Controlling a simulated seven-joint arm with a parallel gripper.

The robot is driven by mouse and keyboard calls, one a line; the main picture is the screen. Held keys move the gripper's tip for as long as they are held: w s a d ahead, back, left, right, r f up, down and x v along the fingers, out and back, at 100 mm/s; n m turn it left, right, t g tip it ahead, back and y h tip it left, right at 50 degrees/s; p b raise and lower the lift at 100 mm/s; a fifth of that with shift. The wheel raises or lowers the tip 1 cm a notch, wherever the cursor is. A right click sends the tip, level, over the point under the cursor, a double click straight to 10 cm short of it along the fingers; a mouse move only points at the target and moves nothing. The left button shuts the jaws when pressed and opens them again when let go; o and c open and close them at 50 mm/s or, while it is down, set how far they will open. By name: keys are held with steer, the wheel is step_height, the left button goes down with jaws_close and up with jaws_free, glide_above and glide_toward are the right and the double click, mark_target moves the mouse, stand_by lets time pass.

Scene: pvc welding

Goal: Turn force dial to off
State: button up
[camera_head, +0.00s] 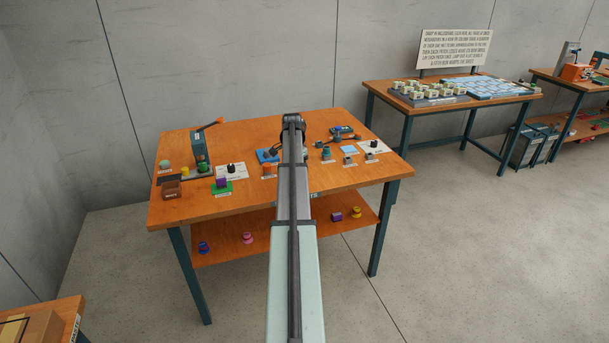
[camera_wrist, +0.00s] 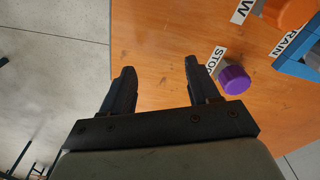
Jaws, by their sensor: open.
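Two white plates with black knobs stand on the wooden workbench (camera_head: 190,207) in the head view. One plate (camera_head: 240,173) is left of my arm, the other (camera_head: 378,146) near the right end. Their markings are too small to read, so I cannot tell which knob is the force dial or how it is set. Neither shows in the wrist view. My gripper (camera_wrist: 158,68) is open and empty over bare wood near the bench edge in the wrist view. A purple cylinder (camera_wrist: 235,79) lies just right of its right finger. My arm hides the gripper in the head view.
A teal press-like machine (camera_head: 200,148) with an orange-tipped lever stands at the bench's left back. Several small coloured parts and labels are spread across the bench. A blue frame (camera_wrist: 300,56) and an orange part (camera_wrist: 290,12) are at the wrist view's upper right.

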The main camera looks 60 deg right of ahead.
steer(key=shift+n+g, duration=0.4)
steer(key=shift+n, duration=0.3)
steer(key=shift+s+a+f, duration=0.1)
steer(key=shift+s+f, duration=0.15)
steer(key=shift+s, duration=0.75)
steer(key=shift+s+a+f, duration=0.1)
steer(key=shift+s+f, duration=0.1)
steer(key=shift+s, duration=0.75)
steer(key=shift+n+h, duration=0.3)
steer(key=shift+n, duration=0.1)
steer(key=w+a, duration=0.1)
steer(key=w, duration=0.1)
steer(key=w+a, duration=0.1)
steer(key=w, duration=0.1)
steer(key=w+r, duration=0.1)
steer(key=w, duration=0.1)
steer(key=shift+w+a+r, duration=0.1)
steer(key=shift+w+a, duration=0.15)
steer(key=shift+a, duration=0.15)
steer(key=w+a+r+n, duration=0.1)
steer(key=w+r, duration=0.2)
steer(key=w, duration=0.6)
step_height(320, 180, up, 6)
steer(key=r+m+t+y, duration=0.1)
glide_above(231, 165)
step_height(231, 165, down, 14)
steer(key=shift+f, duration=0.1)
